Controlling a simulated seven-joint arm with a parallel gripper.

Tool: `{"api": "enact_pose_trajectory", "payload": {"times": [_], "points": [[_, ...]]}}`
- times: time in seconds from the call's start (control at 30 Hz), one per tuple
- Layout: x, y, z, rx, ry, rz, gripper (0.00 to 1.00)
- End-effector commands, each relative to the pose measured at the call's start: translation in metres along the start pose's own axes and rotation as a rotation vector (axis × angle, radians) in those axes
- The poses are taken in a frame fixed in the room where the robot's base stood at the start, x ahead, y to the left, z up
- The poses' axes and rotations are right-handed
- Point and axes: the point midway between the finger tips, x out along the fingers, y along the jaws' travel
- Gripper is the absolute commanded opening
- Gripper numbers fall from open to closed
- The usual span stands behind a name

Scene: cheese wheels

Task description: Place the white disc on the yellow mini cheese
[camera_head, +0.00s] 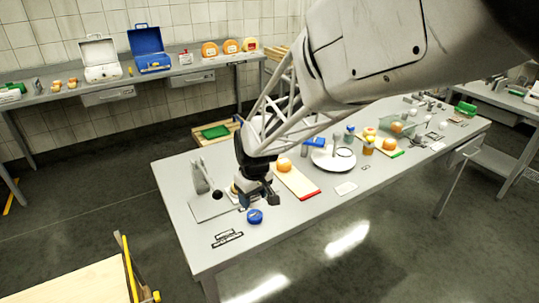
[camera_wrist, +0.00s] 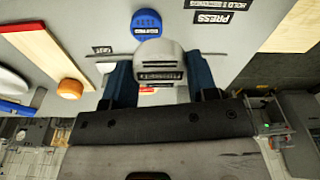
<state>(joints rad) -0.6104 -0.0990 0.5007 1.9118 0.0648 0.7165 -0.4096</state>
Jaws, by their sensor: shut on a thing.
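My gripper (camera_head: 262,190) is low over the near left part of the grey table. Its blue fingers (camera_wrist: 160,82) are shut on a pale rounded piece (camera_wrist: 158,60), which seems to be the white disc; its outline is partly hidden. A thin grey bar crosses in front of the fingers. A small orange-yellow patch, perhaps the yellow mini cheese (camera_head: 234,188), shows just left of my gripper in the head view, mostly hidden. Whether the held piece touches it, I cannot tell. Another orange cheese (camera_head: 284,165) sits on a red-edged board, also in the wrist view (camera_wrist: 70,88).
A blue round piece (camera_head: 255,216) lies on the table in front of my gripper. A grey stand with an upright (camera_head: 201,178) is to the left. The board (camera_head: 298,183) and a round white plate (camera_head: 332,158) are to the right. A press label (camera_head: 227,238) lies near the front edge.

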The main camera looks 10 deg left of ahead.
Motion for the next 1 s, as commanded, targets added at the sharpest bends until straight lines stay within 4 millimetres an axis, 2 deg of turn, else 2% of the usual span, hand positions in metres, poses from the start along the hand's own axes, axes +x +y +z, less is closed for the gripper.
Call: {"api": "enact_pose_trajectory", "payload": {"times": [0.2,0.37,1.0], "points": [[0.0,0.001,-0.001,0.0,0.0,0.0,0.27],[0.002,0.004,-0.01,0.0,0.0,0.0,0.27],[0.02,0.035,-0.088,0.0,0.001,0.0,0.27]]}}
